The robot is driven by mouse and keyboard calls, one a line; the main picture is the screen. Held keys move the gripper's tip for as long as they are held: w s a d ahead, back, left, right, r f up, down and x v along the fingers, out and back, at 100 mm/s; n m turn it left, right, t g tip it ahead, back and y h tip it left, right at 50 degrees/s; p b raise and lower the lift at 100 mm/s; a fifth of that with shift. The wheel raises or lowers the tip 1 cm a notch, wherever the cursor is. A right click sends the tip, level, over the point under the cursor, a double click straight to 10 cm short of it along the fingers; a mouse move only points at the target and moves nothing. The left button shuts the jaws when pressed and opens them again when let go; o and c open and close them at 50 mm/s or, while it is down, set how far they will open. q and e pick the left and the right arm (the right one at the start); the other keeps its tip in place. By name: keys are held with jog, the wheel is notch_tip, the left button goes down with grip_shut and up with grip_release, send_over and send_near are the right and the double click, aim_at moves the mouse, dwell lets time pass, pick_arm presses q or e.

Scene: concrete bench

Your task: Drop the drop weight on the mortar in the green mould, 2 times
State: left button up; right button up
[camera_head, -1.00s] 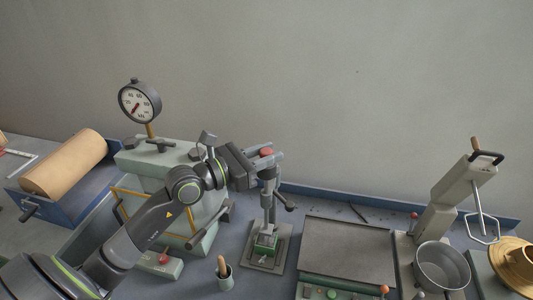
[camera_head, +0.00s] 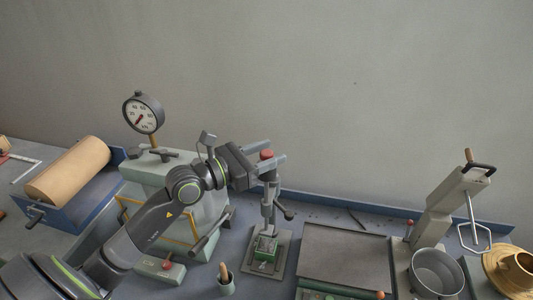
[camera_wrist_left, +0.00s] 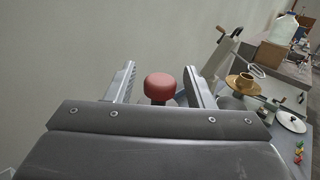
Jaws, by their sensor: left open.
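The drop-weight stand rises in the middle of the bench, with a red knob (camera_head: 266,154) at its top. The knob also shows in the left wrist view (camera_wrist_left: 160,86), between the two fingers with a gap on both sides. My left gripper (camera_head: 268,157) is open around the knob. The green mould (camera_head: 265,245) sits on the stand's base plate (camera_head: 282,252), below the upright rod. The mortar inside is too small to make out. The weight's lower end is hard to tell apart from the rod. My right gripper is not in view.
A pale green press with a dial gauge (camera_head: 144,112) stands left of the rod, close to my arm. A cup with a tool (camera_head: 226,284) is in front. A dark flat plate (camera_head: 345,255), a mixer (camera_head: 458,190) and a metal bowl (camera_head: 437,272) are on the right.

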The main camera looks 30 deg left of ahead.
pick_arm(q)
jog(key=shift+f, duration=0.1)
jog(key=shift+s+a+f, duration=0.1)
jog(key=shift+s+a, duration=0.25)
jog(key=shift+s, duration=0.2)
jog(key=p+v, duration=0.2)
jog(key=v, duration=1.4)
